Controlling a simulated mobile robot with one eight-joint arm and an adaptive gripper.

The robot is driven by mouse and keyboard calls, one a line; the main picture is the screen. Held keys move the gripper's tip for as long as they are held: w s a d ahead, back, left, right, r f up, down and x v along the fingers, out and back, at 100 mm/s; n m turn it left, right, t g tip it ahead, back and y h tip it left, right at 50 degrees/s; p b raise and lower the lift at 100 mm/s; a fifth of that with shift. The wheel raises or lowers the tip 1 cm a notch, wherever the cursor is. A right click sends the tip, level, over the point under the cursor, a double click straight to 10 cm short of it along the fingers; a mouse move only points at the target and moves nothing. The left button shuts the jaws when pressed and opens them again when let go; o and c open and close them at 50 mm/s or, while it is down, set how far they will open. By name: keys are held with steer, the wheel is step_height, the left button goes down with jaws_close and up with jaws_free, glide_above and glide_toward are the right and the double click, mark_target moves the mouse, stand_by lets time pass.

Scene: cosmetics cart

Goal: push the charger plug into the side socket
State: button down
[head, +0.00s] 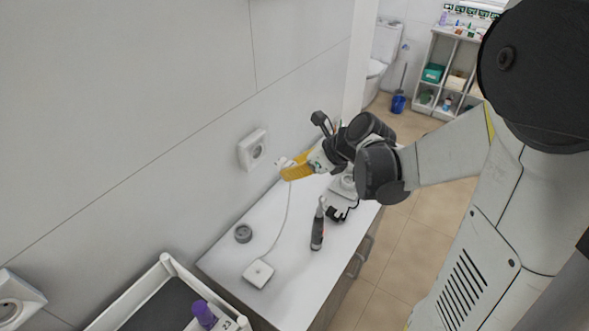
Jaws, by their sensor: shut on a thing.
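The white side socket (246,153) is a box on the tiled wall above the counter, with a round face. My gripper (288,168), with yellow fingers, is to the right of the socket, apart from it. It is shut on the white charger plug (282,162), whose tip points toward the wall; the fingers hide part of it. A pale cable (284,222) hangs from the plug and runs down to a flat white charger pad (258,273) on the counter.
On the white counter (285,285) are a grey round lid (243,233), a dark-handled brush-like device (318,225) and a white device with a black cord (343,193). A tray (140,305) with a purple bottle (203,313) stands at the lower left. Another socket (15,300) is at far left.

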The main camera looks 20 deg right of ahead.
mark_target(257, 160)
steer(key=shift+w+a+b, duration=0.15)
steer(key=shift+w+a, duration=0.6)
steer(key=shift+w, duration=0.35)
steer(key=shift+w+a+b, duration=0.15)
steer(key=shift+w+a, duration=0.55)
steer(key=shift+w, duration=0.35)
steer(key=shift+w+a+b, duration=0.25)
steer(key=shift+w+a, duration=0.25)
steer(key=shift+w, duration=0.25)
steer(key=shift+w+a+b, duration=0.2)
steer(key=shift+w+a, duration=0.3)
steer(key=shift+w, duration=0.2)
stand_by(0.5)
steer(key=c, duration=1.1)
jaws_free()
steer(key=shift+w, duration=0.1)
steer(key=v, duration=1.2)
